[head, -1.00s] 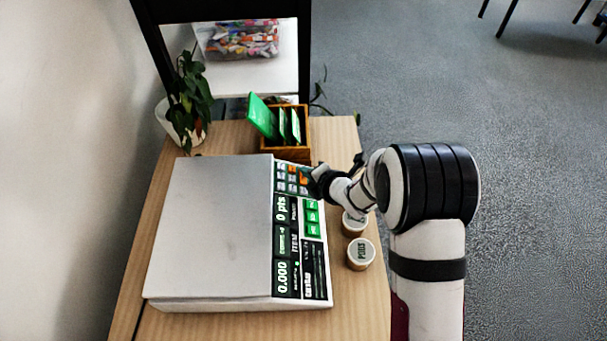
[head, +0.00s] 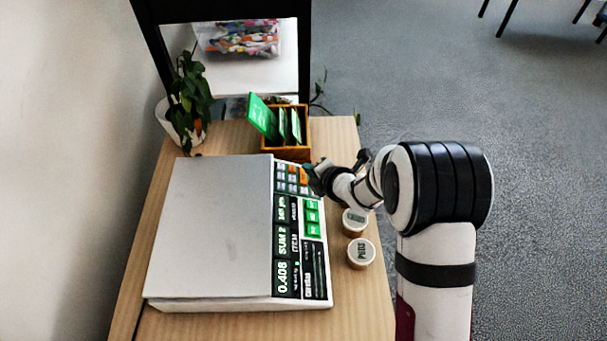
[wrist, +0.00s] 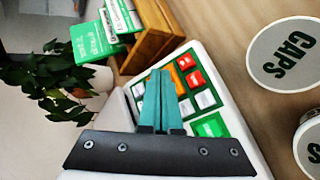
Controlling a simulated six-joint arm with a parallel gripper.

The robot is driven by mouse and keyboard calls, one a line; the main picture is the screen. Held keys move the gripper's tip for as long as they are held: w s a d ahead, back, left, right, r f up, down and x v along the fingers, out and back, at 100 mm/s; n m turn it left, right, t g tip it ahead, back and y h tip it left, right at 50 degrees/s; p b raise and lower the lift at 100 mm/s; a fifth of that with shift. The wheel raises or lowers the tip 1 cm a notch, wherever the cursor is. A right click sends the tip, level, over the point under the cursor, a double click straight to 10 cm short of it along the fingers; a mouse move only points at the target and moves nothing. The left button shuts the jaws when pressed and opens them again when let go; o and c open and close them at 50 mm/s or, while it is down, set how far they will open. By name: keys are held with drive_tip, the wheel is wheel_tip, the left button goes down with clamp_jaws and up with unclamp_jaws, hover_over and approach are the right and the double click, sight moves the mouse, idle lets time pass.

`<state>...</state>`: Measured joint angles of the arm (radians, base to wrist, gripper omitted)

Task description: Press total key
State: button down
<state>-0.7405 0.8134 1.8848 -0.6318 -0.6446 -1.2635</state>
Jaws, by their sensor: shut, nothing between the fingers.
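The counting scale (head: 220,225) has a flat grey pan and a key-and-display panel along its right side. I cannot read which is the total key. The displays (head: 284,245) show 0.408 and SUM 2. My gripper (head: 310,176) is shut and empty at the right edge of the keypad. In the wrist view its teal fingers (wrist: 160,76) cover part of the keypad beside the orange key. I cannot tell if they touch a key.
A wooden box (head: 297,153) with green cards stands behind the scale. A potted plant (head: 190,100) is at the back left.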

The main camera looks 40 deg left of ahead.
drive_tip(key=shift+w+d+r, duration=0.25)
drive_tip(key=shift+r, duration=0.5)
drive_tip(key=shift+w+d+r, duration=0.25)
drive_tip(key=shift+r, duration=0.55)
drive_tip(key=shift+w+d+r, duration=0.25)
drive_tip(key=shift+r, duration=0.5)
